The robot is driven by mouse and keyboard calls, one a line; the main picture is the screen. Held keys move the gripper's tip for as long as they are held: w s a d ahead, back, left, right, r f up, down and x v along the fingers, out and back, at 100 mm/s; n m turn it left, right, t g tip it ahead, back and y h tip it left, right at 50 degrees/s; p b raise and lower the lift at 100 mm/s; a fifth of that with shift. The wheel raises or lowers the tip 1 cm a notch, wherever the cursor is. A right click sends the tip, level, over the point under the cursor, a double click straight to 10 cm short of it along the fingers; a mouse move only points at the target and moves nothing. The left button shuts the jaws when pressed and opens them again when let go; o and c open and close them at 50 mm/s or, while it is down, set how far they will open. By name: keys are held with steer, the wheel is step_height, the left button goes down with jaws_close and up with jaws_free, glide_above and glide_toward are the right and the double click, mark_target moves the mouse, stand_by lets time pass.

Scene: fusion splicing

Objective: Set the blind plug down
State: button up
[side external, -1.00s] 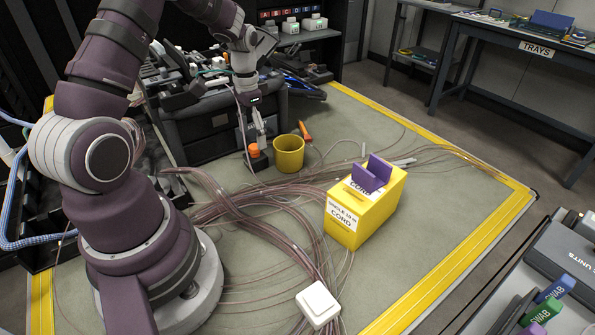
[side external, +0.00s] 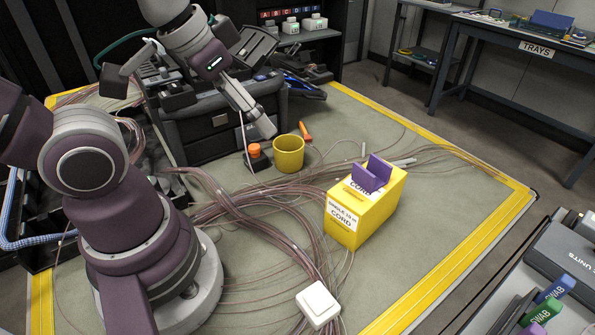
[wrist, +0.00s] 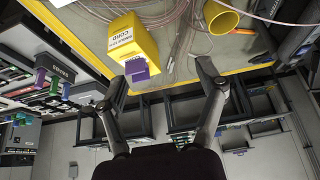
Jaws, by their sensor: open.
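A small dark block with a round orange top (side external: 254,152) stands on the mat, left of the yellow cup (side external: 289,153). It may be the blind plug, but I cannot tell for certain. My gripper (side external: 264,126) is tilted, above and behind the cup, apart from the orange-topped piece. In the wrist view, the two fingers of my gripper (wrist: 156,84) are spread wide with nothing held between them. The cup also shows at the top of the wrist view (wrist: 222,18); the orange-topped piece is not visible there.
A yellow cord box (side external: 350,232) with purple inserts (side external: 371,177) stands right of centre. Bundles of thin cable (side external: 250,222) cross the mat (side external: 440,205). A white box (side external: 318,304) lies in front. Dark cases stand behind.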

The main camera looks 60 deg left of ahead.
steer(key=shift+s+d+f, duration=0.1)
steer(key=shift+s, duration=0.05)
steer(key=c, duration=0.5)
steer(key=n+g+y, duration=0.3)
steer(key=n+y, duration=0.8)
steer(key=n, duration=0.2)
glide_toward(254, 146)
steer(key=s+f, duration=0.1)
steer(key=s+d+f, duration=0.1)
steer(key=shift+s+d, duration=0.3)
steer(key=t, duration=0.1)
steer(key=w+t+y, duration=0.1)
steer(key=shift+a+f+t, duration=0.3)
steer(key=shift+f, duration=0.1)
steer(key=shift+y, duration=0.3)
steer(key=x, duration=0.7)
steer(key=r+x, duration=0.1)
steer(key=x, duration=0.2)
steer(key=shift+a, duration=0.35)
